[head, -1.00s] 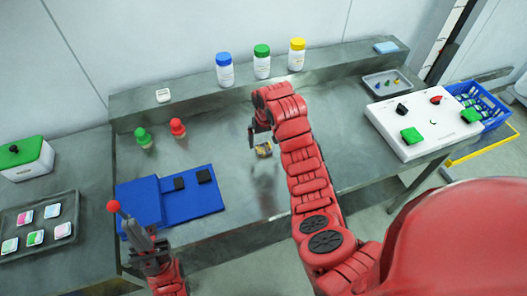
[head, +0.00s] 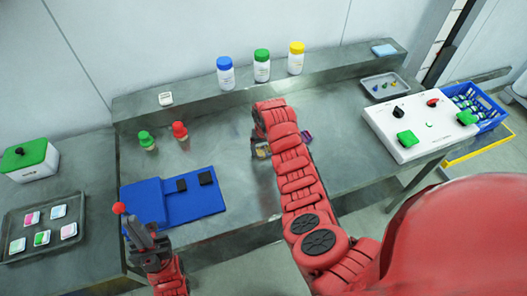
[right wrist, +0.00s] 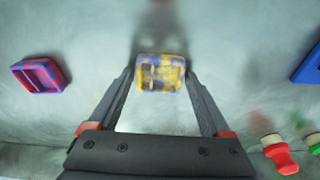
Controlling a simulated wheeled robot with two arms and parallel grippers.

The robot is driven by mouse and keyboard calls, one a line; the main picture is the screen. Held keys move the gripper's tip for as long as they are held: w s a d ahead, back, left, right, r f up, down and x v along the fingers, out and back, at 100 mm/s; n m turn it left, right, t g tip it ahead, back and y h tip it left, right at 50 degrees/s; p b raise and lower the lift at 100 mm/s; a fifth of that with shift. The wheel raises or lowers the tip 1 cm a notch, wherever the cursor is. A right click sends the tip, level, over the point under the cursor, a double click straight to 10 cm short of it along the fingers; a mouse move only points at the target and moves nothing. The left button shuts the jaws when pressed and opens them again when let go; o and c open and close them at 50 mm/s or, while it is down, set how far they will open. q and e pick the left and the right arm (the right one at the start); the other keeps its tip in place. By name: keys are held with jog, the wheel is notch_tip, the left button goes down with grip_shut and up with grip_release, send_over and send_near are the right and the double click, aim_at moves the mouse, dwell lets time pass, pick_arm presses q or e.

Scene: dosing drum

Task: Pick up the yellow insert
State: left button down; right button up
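The yellow insert, a small square block with patchy yellow and blue-violet faces, lies on the grey bench in the head view (head: 261,151). In the right wrist view the yellow insert (right wrist: 160,73) sits at the tips of my right gripper (right wrist: 160,76), between its two spread fingers. I cannot tell whether either finger touches it. In the head view my right gripper (head: 258,138) is partly hidden by its own arm. My left gripper (head: 142,226) is low at the left, near the blue fixture; its opening is unclear.
A red and violet block (right wrist: 40,75) lies left of the yellow insert in the wrist view. The blue fixture (head: 150,200) has a red-knobbed lever (head: 119,208). Green (head: 146,141) and red (head: 179,131) stoppered pieces stand farther back. A white control box (head: 425,128) is at the right.

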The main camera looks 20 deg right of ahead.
jog(key=c, duration=1)
jog(key=shift+o, duration=0.2)
jog(key=shift+r, duration=0.1)
